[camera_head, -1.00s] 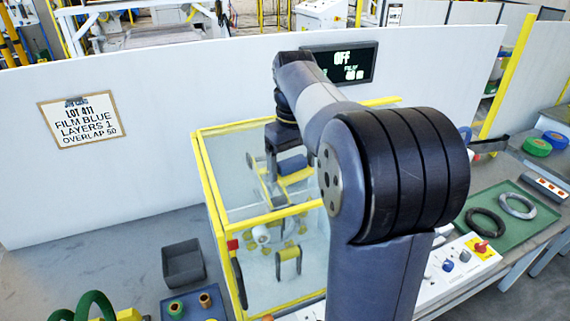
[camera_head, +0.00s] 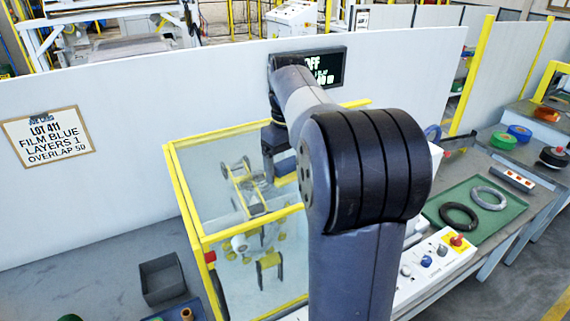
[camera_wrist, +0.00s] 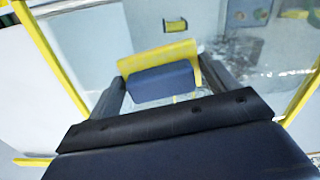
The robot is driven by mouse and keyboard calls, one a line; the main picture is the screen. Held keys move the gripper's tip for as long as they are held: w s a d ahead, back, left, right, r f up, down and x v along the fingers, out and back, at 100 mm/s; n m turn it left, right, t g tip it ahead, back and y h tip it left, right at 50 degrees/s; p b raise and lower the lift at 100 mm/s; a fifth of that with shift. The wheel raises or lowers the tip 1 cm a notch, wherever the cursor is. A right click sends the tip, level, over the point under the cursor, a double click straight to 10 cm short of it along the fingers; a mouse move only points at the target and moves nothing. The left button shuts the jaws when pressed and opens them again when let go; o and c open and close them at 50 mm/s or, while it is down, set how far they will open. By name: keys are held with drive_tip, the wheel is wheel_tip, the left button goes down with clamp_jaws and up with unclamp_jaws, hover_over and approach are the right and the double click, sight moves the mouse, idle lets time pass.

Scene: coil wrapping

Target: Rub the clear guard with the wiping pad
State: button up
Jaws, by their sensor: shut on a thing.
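The clear guard (camera_head: 205,165) is a box of see-through panels in a yellow frame, left of my arm in the head view. The wiping pad, blue with a yellow part behind it, is between my gripper's fingers in the wrist view (camera_wrist: 160,84). My gripper (camera_wrist: 168,82) is shut on it. In the head view my gripper (camera_head: 275,158) is over the guard's top panel, toward its right side; my arm hides part of the guard. Whitish smears show on the clear panel (camera_wrist: 285,88) beside the pad. Whether the pad touches the panel I cannot tell.
Machine parts show inside the guard. A control panel (camera_head: 437,262) with knobs and a red button stands right of my arm. A green tray (camera_head: 472,188) holds dark and grey rings. A dark bin (camera_head: 162,279) stands left of the guard. A white wall (camera_head: 120,190) stands behind.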

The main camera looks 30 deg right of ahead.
sight(258, 178)
drive_tip(key=shift+s+a+f, duration=0.1)
drive_tip(key=shift+a+f, duration=0.05)
drive_tip(key=shift+a, duration=0.75)
drive_tip(key=shift+a+f, duration=0.15)
drive_tip(key=shift+a, duration=0.75)
drive_tip(key=shift+c, duration=0.3)
drive_tip(key=shift+a+r, duration=0.15)
drive_tip(key=shift+a, duration=1.65)
drive_tip(key=shift+a+r, duration=0.1)
drive_tip(key=shift+a, duration=1.65)
drive_tip(key=shift+a+f, duration=0.1)
drive_tip(key=shift+a, duration=1.4)
drive_tip(key=shift+w, duration=1.3)
drive_tip(key=shift+d, duration=3.6)
drive_tip(key=shift+d, duration=3.2)
